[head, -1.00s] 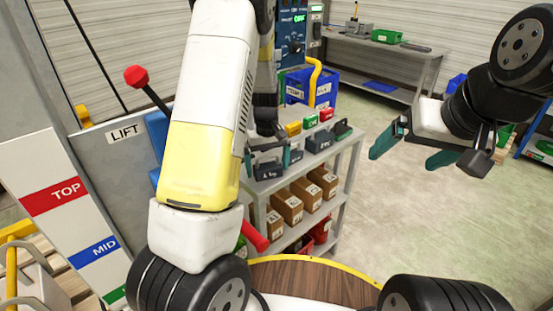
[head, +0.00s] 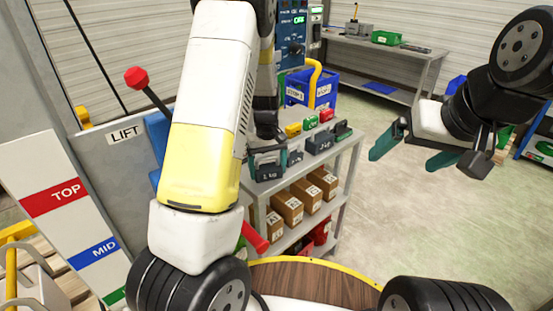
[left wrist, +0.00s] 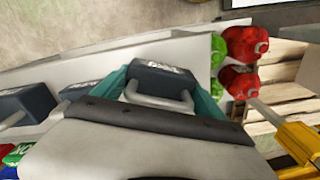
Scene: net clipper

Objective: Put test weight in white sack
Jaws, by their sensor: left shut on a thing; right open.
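A dark grey test weight (head: 269,171) with a metal handle is at the near left end of the grey shelf unit's top. My left gripper (head: 267,152) is over it with teal fingers at its sides. In the left wrist view the weight (left wrist: 163,79) and its handle show between the teal fingers (left wrist: 165,92), which are shut on it. I cannot tell if it touches the shelf. My right gripper (head: 410,153) is open and empty over the floor at right. I cannot make out a white sack.
Other dark weights (head: 319,142) stand along the shelf unit's top (head: 345,148). Cardboard boxes (head: 287,208) fill the shelf below. A lift panel (head: 125,160) with a red-knobbed lever (head: 136,77) is at left. A blue crate (head: 322,88) stands behind. The floor (head: 400,220) at right is clear.

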